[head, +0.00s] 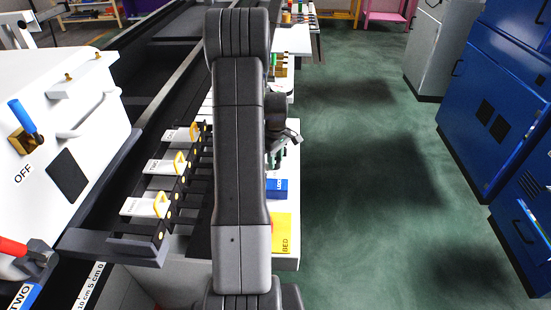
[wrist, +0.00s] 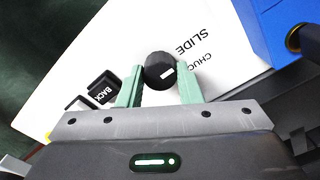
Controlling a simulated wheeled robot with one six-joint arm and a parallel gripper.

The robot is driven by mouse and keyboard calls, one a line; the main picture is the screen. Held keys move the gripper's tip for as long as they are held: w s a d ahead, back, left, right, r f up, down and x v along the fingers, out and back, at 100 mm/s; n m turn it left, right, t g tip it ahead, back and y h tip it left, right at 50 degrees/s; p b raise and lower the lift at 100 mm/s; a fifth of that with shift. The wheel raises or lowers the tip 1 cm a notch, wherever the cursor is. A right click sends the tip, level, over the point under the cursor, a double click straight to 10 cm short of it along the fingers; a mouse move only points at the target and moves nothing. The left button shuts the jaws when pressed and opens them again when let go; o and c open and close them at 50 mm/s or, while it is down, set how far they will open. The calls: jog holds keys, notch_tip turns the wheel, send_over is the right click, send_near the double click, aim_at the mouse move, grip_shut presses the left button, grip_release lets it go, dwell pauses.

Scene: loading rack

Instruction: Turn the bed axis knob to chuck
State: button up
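A round black knob (wrist: 160,72) with a white pointer mark shows in the wrist view on a white panel (wrist: 95,60). The words SLIDE and part of CHUCK are printed to its upper right; the mark points roughly towards the right. My gripper (wrist: 161,68) has its two green fingers on either side of the knob, very close to it. I cannot tell whether both fingers press on it. In the head view my gripper (head: 283,150) is partly hidden behind my arm, over the white panel; the knob is not distinguishable there.
A black BACK button (wrist: 103,88) sits left of the fingers. A blue block (wrist: 275,28) is at upper right. In the head view, a yellow BED label (head: 282,232) lies at the panel's near end. Blue cabinets (head: 490,100) stand right; the green floor between is clear.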

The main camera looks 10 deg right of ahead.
jog(key=shift+m, duration=0.3)
jog(key=m+b, duration=0.2)
jog(key=m, duration=0.1)
jog(key=shift+m, duration=0.3)
jog(key=shift+m+b, duration=0.5)
jog(key=shift+m, duration=1.3)
jog(key=o, duration=1)
notch_tip(320, 180, up, 14)
jog(key=shift+f, duration=0.1)
